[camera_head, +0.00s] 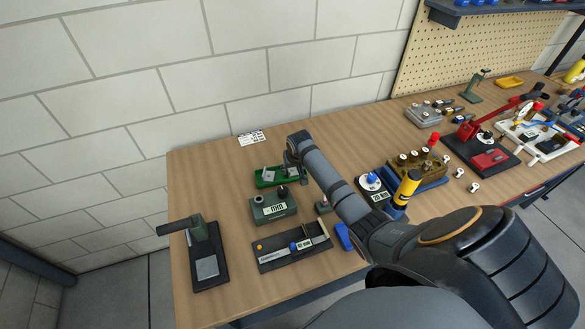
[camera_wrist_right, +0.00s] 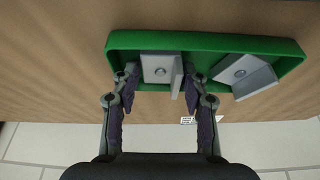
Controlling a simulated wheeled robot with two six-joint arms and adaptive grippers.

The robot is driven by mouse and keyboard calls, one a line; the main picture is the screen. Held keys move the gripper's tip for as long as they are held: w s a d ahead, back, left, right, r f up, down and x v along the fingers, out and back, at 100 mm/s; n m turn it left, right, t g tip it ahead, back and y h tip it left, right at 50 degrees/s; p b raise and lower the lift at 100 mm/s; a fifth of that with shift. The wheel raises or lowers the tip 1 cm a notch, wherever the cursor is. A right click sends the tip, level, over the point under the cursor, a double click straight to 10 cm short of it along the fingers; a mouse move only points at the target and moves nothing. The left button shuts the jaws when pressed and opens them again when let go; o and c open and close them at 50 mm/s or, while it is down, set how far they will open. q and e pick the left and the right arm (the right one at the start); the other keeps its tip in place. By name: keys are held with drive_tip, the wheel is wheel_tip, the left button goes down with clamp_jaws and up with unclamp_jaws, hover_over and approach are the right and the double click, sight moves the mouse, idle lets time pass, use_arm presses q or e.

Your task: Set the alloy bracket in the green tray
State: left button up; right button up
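The green tray (camera_head: 264,184) stands on the bench near the wall; it also fills the upper part of the right wrist view (camera_wrist_right: 215,43). Two grey L-shaped brackets are inside it. One bracket (camera_wrist_right: 161,68) lies between the fingers of my right gripper (camera_wrist_right: 162,76). The other bracket (camera_wrist_right: 243,74) lies at an angle in the tray, right of the gripper. The right gripper's fingers are spread at the tray's edge, with small gaps seen on both sides of the nearer bracket. In the head view the forearm partly hides the gripper. My left gripper is not in view.
A green box with a display (camera_head: 273,208) stands just in front of the tray. A black slide gauge (camera_head: 294,247) and a dark press-like stand (camera_head: 205,255) are nearer. A brown block fixture (camera_head: 418,172) and a red clamp (camera_head: 484,150) are right. A white card (camera_head: 251,138) lies behind.

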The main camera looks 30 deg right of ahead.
drive_tip(key=shift+o, duration=0.9)
drive_tip(key=shift+r, duration=0.25)
drive_tip(key=v, duration=1.1)
drive_tip(key=shift+s+r+b, duration=0.2)
drive_tip(key=shift+r+b, duration=0.15)
drive_tip(key=shift+a, duration=0.1)
